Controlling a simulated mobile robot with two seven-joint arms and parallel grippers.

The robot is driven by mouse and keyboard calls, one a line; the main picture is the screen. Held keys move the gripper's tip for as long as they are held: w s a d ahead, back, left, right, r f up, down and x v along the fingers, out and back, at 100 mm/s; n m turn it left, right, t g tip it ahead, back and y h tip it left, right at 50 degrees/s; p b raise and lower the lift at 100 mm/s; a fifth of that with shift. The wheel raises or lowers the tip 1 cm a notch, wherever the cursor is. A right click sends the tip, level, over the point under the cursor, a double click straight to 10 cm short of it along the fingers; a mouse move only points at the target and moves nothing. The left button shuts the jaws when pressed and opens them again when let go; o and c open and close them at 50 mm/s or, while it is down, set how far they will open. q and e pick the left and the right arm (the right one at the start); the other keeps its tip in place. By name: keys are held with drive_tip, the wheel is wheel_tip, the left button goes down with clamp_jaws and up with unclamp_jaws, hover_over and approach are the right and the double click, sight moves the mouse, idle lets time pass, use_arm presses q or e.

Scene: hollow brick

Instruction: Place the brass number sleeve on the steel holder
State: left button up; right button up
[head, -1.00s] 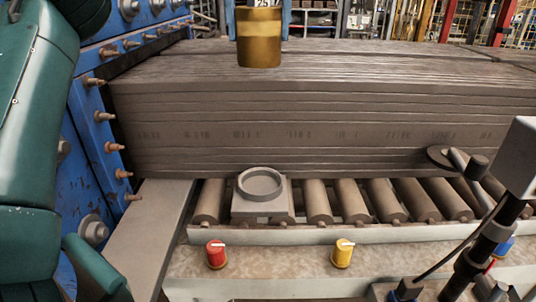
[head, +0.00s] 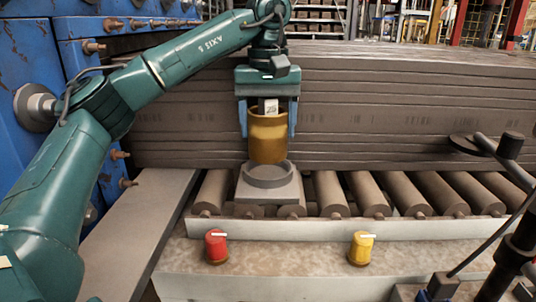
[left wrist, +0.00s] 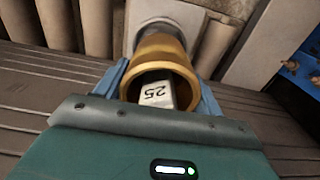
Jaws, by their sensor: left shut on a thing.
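The brass number sleeve (head: 268,138) is a yellow-brown cylinder, upright in the head view. My left gripper (head: 268,130) is shut on it, with a blue finger on each side. The steel holder (head: 269,180) is a grey ring on a square block, directly below the sleeve in the head view. The sleeve's lower end is close above the ring; I cannot tell whether they touch. In the left wrist view the sleeve (left wrist: 162,53) shows its open end, with a pale tag reading 25 inside. It hides most of the holder there. My right gripper is not in view.
The holder stands among the rollers (head: 345,194) of a conveyor. A tall stack of grey-brown slabs (head: 400,105) is behind. A red knob (head: 216,247) and a yellow knob (head: 361,248) are in front. A blue machine (head: 30,50) stands at left, and dark jointed hardware is at right.

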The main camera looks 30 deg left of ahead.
sight(268, 145)
use_arm(q)
drive_tip(key=shift+f, duration=2.2)
drive_tip(key=shift+f, duration=0.1)
drive_tip(key=o, duration=1.3)
